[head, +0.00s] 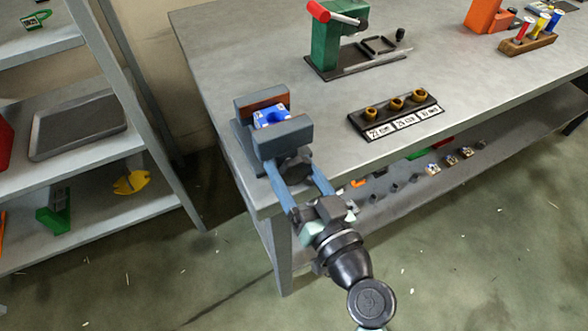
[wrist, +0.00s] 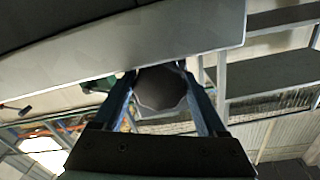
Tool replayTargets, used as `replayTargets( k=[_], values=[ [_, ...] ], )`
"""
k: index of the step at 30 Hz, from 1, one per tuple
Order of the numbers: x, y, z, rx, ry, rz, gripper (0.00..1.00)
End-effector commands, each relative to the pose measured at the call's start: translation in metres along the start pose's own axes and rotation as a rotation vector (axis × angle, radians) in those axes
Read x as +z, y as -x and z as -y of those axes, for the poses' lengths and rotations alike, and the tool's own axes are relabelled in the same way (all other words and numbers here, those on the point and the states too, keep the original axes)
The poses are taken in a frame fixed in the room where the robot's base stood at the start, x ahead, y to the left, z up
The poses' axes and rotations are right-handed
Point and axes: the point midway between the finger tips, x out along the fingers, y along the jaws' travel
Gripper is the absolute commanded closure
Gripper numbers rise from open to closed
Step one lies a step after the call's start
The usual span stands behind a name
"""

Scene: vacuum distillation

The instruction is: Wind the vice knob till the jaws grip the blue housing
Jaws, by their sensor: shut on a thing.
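The vice (head: 276,138) stands at the near left corner of the workbench, with two grey-blue jaws. The blue housing (head: 271,117) sits between the jaws; the head view does not settle whether both jaws touch it. The dark vice knob (head: 296,165) is on the vice's near side. My gripper (head: 302,175) reaches it from the front, with one finger on each side, shut on the knob. In the wrist view the many-sided knob (wrist: 162,90) fills the space between the two fingers (wrist: 160,100). The vice screw is hidden.
On the workbench (head: 225,50) a green press (head: 326,45) stands behind the vice. A dark tray with brass-coloured rings (head: 396,110) lies to its right. An orange object (head: 483,17) and a wooden holder (head: 528,40) are farther right. Shelves (head: 90,150) stand on the left.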

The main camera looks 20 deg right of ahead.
Motion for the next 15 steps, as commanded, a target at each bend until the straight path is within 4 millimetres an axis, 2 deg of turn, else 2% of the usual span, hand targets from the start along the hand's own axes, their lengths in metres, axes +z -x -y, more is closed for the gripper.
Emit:
replayTargets(
  k=[6,15],
  values=[
    [0.0000,0.0003,0.0001,0.001,-0.121,0.000,0.82],
    [-0.0023,0.0002,0.0003,0.000,-0.201,-0.007,0.82]
  ],
)
